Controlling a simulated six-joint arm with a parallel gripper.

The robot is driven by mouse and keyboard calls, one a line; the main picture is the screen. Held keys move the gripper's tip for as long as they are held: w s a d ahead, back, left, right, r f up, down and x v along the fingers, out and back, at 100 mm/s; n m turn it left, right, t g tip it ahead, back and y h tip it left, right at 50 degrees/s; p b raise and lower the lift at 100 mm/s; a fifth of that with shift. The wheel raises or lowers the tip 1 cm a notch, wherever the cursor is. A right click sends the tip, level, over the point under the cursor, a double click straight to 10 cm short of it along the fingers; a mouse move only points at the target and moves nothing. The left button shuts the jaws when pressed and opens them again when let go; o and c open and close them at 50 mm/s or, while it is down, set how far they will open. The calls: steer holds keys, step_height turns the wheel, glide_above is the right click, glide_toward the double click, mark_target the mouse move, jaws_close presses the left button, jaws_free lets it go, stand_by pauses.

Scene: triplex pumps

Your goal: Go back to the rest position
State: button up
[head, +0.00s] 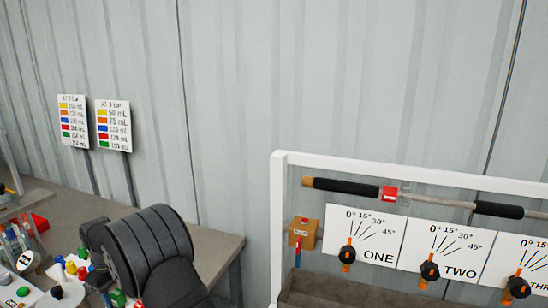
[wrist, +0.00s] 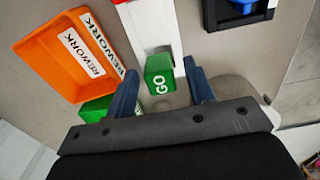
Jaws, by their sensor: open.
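My gripper (wrist: 162,88) shows in the wrist view with its two blue fingers spread apart. It is open. A green block marked GO (wrist: 160,74) is seen between and beyond the fingertips; I cannot tell how far below them it lies. In the head view the gripper itself is not visible; a dark ribbed part of my arm fills the lower left.
An orange REWORK bin (wrist: 77,57) lies left of the fingers, with a green object (wrist: 95,108) by its lower edge. A dark tray with a blue item (wrist: 243,8) is at the upper right. A white-framed rack (head: 400,170) with dials ONE (head: 347,254) and TWO (head: 429,270) stands right.

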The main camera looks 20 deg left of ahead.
steer(key=shift+f, duration=0.95)
steer(key=shift+r, duration=0.15)
steer(key=shift+r, duration=0.1)
